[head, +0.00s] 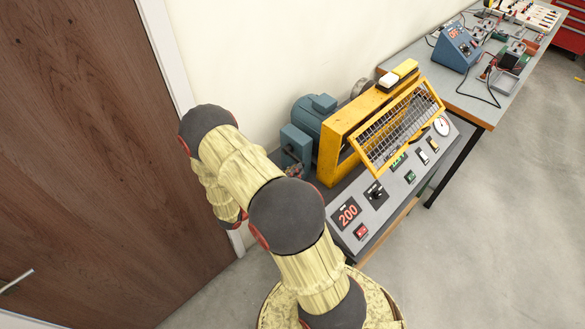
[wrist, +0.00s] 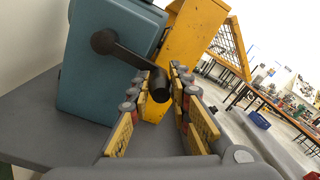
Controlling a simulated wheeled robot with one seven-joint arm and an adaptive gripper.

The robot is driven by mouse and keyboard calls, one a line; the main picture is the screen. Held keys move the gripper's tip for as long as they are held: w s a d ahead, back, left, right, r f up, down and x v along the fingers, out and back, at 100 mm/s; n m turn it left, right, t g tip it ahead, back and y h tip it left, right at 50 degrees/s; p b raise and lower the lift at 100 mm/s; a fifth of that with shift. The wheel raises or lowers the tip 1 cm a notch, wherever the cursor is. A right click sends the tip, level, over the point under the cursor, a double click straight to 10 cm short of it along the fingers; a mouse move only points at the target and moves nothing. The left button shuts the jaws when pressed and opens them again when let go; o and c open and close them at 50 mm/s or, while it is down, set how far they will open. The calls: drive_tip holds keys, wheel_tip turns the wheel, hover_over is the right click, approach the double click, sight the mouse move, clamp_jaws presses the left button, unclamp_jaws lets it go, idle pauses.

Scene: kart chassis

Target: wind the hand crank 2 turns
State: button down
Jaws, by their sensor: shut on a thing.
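The hand crank (wrist: 128,56) shows in the wrist view on the end face of a blue-grey box (wrist: 85,75). Its dark round hub is at upper left, and its arm slants down to the right from there. The dark crank handle (wrist: 160,88) at the arm's end lies between the two yellow-padded fingers of my gripper (wrist: 168,84), which is shut on it. In the head view the blue-grey box (head: 296,140) stands left of the yellow guard frame. There my arm hides the crank and most of my gripper.
A yellow machine frame with a mesh guard (head: 400,125) stands beside a blue motor (head: 314,118). A wooden door (head: 80,150) and white wall are close on the left. Open floor (head: 500,240) lies to the right.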

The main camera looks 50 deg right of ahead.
wheel_tip(320, 180, up, 3)
drive_tip(key=n+p, duration=0.3)
drive_tip(key=shift+w+f, duration=0.1)
drive_tip(key=r+n+p, duration=0.2)
drive_tip(key=p, duration=0.1)
drive_tip(key=shift+w+n, duration=0.3)
drive_tip(key=shift+n, duration=0.1)
drive_tip(key=w+d+r+n+t+p, duration=0.1)
drive_tip(key=w+r+n+p, duration=0.3)
drive_tip(key=n, duration=0.9)
drive_tip(key=shift+w+r+n+h+p, duration=0.15)
drive_tip(key=shift+w+n+h+p, duration=0.15)
drive_tip(key=shift+w+p, duration=1.75)
drive_tip(key=shift+w+b, duration=0.4)
drive_tip(key=c, duration=1.7)
unclamp_jaws()
drive_tip(key=shift+o, duration=0.4)
drive_tip(key=shift+s, duration=0.1)
